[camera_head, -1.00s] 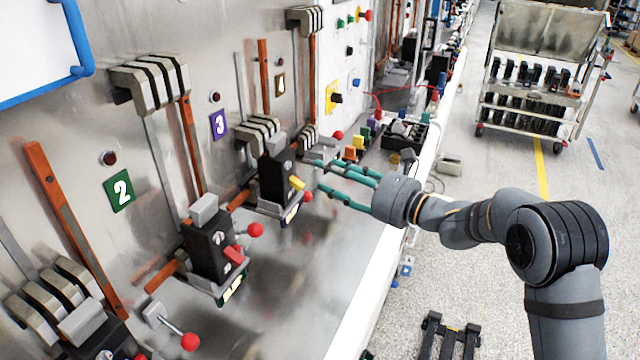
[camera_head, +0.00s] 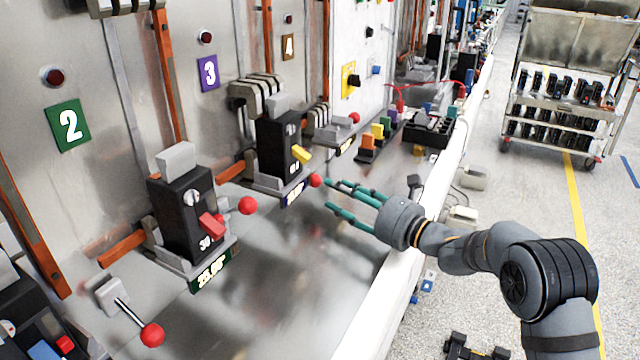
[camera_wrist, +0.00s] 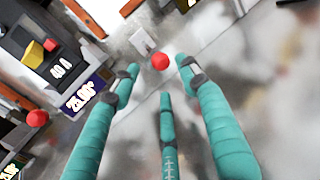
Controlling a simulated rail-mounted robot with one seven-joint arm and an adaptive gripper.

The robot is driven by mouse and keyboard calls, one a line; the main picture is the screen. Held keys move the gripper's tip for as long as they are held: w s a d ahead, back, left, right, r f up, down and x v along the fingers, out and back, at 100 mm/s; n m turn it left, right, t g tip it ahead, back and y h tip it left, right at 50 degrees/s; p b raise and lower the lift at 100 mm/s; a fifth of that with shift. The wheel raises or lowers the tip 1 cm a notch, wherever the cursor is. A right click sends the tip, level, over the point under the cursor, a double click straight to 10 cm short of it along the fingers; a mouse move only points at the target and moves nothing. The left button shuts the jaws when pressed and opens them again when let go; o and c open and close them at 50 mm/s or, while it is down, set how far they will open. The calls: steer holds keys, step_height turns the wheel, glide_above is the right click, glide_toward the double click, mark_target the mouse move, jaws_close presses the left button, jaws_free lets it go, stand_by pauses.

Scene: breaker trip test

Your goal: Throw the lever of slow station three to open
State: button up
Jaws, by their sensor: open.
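The station three breaker (camera_head: 277,150) stands below the purple "3" plate (camera_head: 208,73), with a yellow toggle (camera_head: 301,154) and a purple display (camera_head: 293,193). A lever's red ball (camera_head: 316,181) is just right of that display. In the wrist view the red ball (camera_wrist: 160,62) stands by its pale grey base (camera_wrist: 142,40), beyond the fingertips. My gripper (camera_head: 334,196) has three teal fingers, spread and empty, just right of the ball. In the wrist view my gripper (camera_wrist: 160,78) points toward the ball, which appears between the two outer fingertips. I cannot tell the remaining depth gap.
The station two breaker (camera_head: 182,212) stands at left, with another red-balled lever (camera_head: 247,205) between it and station three. A further red ball (camera_head: 152,335) is nearer. Coloured blocks (camera_head: 377,131) and a black tray (camera_head: 428,130) lie beyond. The bench front (camera_head: 250,290) is bare.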

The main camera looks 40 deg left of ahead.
mark_target(320, 182)
steer(key=a, duration=0.2)
steer(key=a+p, duration=0.1)
steer(key=a, duration=0.3)
steer(key=shift+w+a, duration=0.35)
steer(key=shift+w, duration=0.05)
steer(key=shift+c, duration=1)
jaws_close()
